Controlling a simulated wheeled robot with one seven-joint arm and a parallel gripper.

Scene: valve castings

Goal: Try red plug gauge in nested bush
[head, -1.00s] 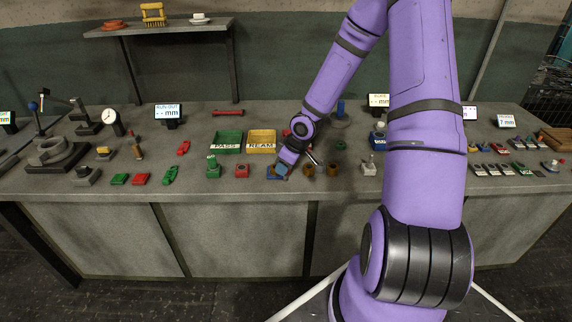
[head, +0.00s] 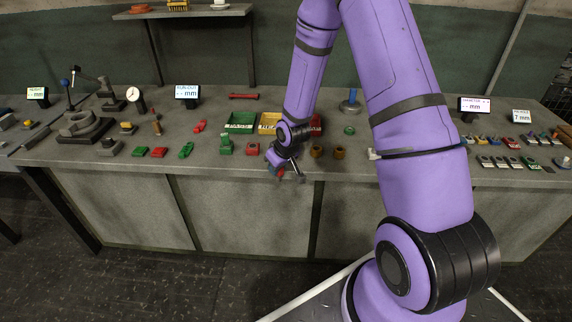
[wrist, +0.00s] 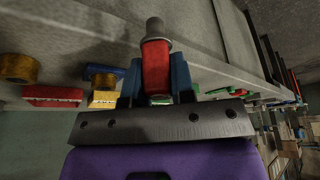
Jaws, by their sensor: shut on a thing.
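My gripper (wrist: 157,72) is shut on the red plug gauge (wrist: 155,64), with one blue finger on each side of its red body. The gauge's grey cylindrical end sticks out beyond the fingers. In the head view my gripper (head: 281,169) is at the bench's front edge, and a small red part of the gauge (head: 281,175) shows there. Two bronze bushes (head: 316,152) (head: 339,153) stand on the bench to the right, apart from the gripper. A bronze bush also shows at the left of the wrist view (wrist: 20,67).
Green PASS tray (head: 240,118) and yellow REAM tray (head: 267,127) lie behind the gripper; a red tray is partly hidden by my arm. Green and red castings (head: 226,144) (head: 252,149) stand to the left. The bench's front edge (head: 200,172) is close below.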

